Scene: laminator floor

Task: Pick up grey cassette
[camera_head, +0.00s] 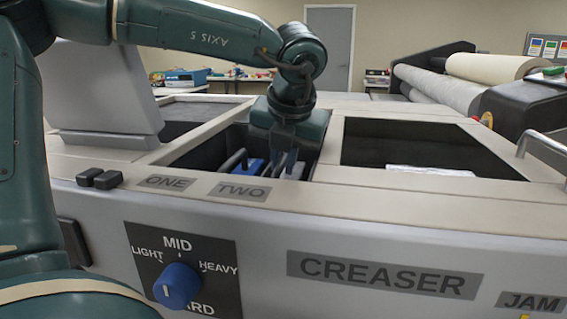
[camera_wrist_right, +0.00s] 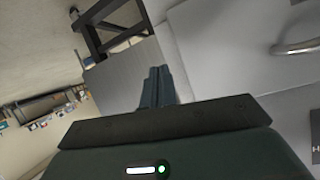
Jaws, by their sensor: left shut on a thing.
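My left gripper (camera_head: 286,160) reaches down into the bay behind the labels ONE and TWO. It is shut on the grey cassette (camera_head: 296,171), which shows only in part between and beside the fingers, low in the bay. A blue cassette (camera_head: 248,166) with a dark handle stands just left of it in the same bay. My right gripper (camera_wrist_right: 158,86) shows in the right wrist view with its fingers together and nothing between them.
A bay to the right (camera_head: 420,150) holds a pale sheet or block (camera_head: 430,171). Raised rims surround the bays. A blue-knobbed dial (camera_head: 177,285) and a CREASER label are on the front panel. Large rollers (camera_head: 440,90) stand at the back right.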

